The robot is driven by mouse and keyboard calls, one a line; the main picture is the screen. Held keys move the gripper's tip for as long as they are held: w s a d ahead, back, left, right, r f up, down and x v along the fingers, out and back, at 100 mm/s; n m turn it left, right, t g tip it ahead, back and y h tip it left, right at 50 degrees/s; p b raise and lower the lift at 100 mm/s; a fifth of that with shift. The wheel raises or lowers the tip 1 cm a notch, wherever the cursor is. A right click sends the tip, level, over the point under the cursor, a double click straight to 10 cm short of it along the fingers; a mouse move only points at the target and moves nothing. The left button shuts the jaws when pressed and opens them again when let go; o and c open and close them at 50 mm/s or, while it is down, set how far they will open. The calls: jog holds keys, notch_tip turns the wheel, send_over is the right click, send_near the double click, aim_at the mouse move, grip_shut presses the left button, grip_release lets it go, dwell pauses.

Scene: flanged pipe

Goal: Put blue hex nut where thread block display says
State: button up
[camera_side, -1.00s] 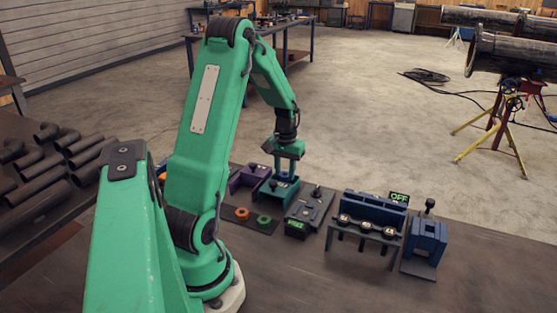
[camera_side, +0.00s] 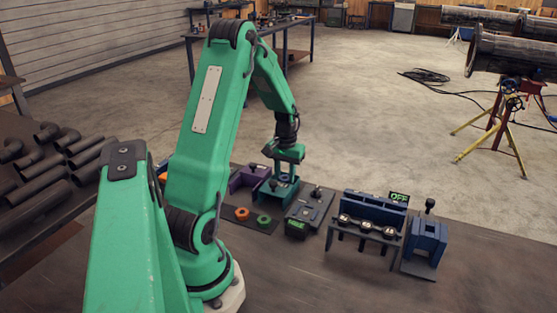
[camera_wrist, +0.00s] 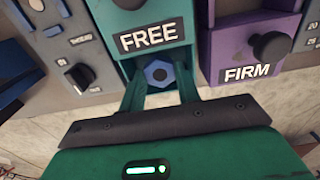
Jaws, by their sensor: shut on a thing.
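The blue hex nut (camera_wrist: 158,74) is between the fingers of my gripper (camera_wrist: 158,82) in the wrist view, and the gripper is shut on it. The nut is at the opening of the teal block (camera_wrist: 135,18) labelled FREE. The purple block (camera_wrist: 240,40) labelled FIRM stands next to it. In the side view my gripper (camera_side: 285,175) is down at the teal block (camera_side: 279,192), and its fingertips and the nut are largely hidden. The thread block (camera_side: 309,207) has a lit green display (camera_side: 296,226), too small to read surely. Its THREAD knob (camera_wrist: 78,76) shows in the wrist view.
An orange nut (camera_side: 241,213) and a green nut (camera_side: 264,219) lie on the dark plate in front of the blocks. To the right stand a blue rack (camera_side: 372,215) with an OFF sign (camera_side: 399,197) and a blue knobbed block (camera_side: 427,240). The front bench is clear.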

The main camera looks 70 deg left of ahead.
aim_at(285, 178)
dwell(0.3)
jog(key=o, duration=0.9)
jog(key=shift+o, duration=0.4)
jog(key=shift+r, duration=0.1)
jog(key=shift+r, duration=0.6)
jog(key=shift+o, duration=1)
jog(key=shift+r, duration=2.85)
